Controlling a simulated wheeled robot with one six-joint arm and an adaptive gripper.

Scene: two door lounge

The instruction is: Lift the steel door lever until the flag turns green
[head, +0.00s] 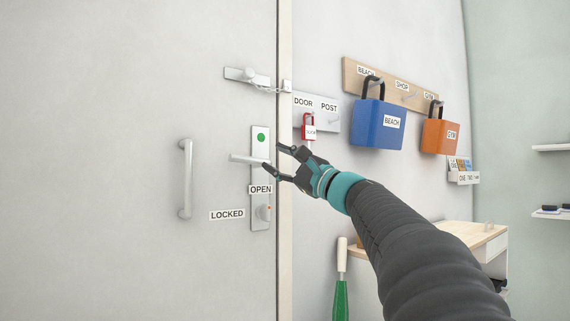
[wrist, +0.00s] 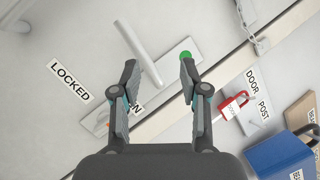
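The steel door lever (head: 244,158) sits on a long metal plate (head: 260,210) on the grey door. It points left and looks close to level, its free end slightly higher in the picture. The flag (head: 261,137) above it is a round green spot. My gripper (head: 273,158) is open at the lever's pivot end. In the wrist view, the lever (wrist: 138,50) runs into the gap between the fingers of my gripper (wrist: 159,66), and the flag (wrist: 186,55) shows by the right fingertip. I cannot tell whether a finger touches the lever.
A vertical pull handle (head: 186,178) is left of the lever. A chain latch (head: 247,76) is above it and a thumb-turn (head: 264,212) below. A shelf (head: 465,240) stands lower right.

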